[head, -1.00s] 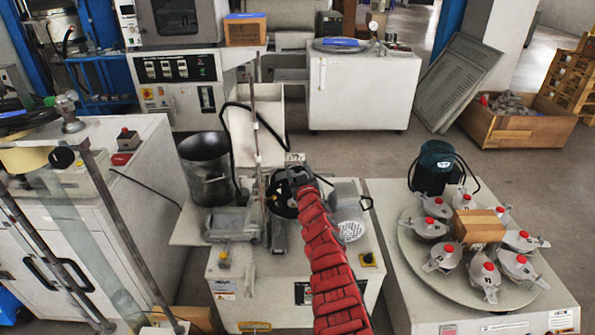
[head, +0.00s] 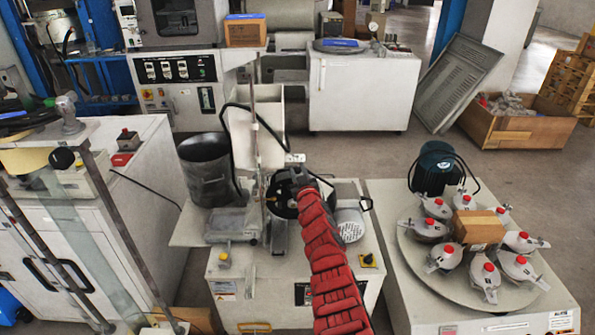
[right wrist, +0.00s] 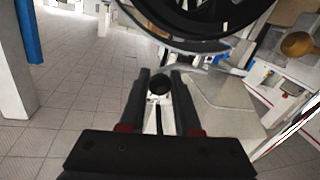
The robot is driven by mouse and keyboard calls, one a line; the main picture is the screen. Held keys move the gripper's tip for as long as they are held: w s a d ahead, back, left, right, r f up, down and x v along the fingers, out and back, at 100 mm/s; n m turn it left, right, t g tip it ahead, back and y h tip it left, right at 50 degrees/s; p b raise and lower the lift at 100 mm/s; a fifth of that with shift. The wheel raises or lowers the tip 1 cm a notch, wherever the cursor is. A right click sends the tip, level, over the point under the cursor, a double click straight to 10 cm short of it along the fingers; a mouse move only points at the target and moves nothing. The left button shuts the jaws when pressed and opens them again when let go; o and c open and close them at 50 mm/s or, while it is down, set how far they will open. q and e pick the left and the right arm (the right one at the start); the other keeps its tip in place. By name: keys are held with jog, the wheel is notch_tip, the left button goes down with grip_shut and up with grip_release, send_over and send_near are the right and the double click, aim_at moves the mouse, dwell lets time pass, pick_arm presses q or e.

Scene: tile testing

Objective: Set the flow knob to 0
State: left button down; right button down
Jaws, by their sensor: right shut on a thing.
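My right gripper (right wrist: 161,78) is shut on a small dark round knob (right wrist: 160,86), which shows between its two fingers in the right wrist view. I take this for the flow knob; its scale and any zero mark cannot be read. In the head view my right arm in its red sleeve reaches up to the middle bench, and my right gripper (head: 283,186) is at a dark round pan there. The arm and wrist hide the knob in this view. My left gripper is in neither current view.
The middle bench (head: 345,262) also bears a tall dark metal pot (head: 208,168) and a thin upright rod. To the right is a round turntable with several red-capped grey jars (head: 442,257). A cabinet with a glass-like sheet stands left. Open floor lies behind.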

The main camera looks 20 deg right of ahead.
dwell(0.8)
jog(key=shift+a+f, duration=0.1)
jog(key=shift+a, duration=0.1)
jog(key=shift+w+a+b, duration=0.2)
jog(key=shift+a+b, duration=0.25)
jog(key=shift+a, duration=0.15)
jog(key=shift+w+a+b, duration=0.15)
jog(key=shift+a+b, duration=0.25)
jog(key=shift+a, duration=0.2)
jog(key=c, duration=0.9)
grip_release()
jog(key=shift+o, duration=1.4)
jog(key=shift+a, duration=0.1)
jog(key=shift+s, duration=0.1)
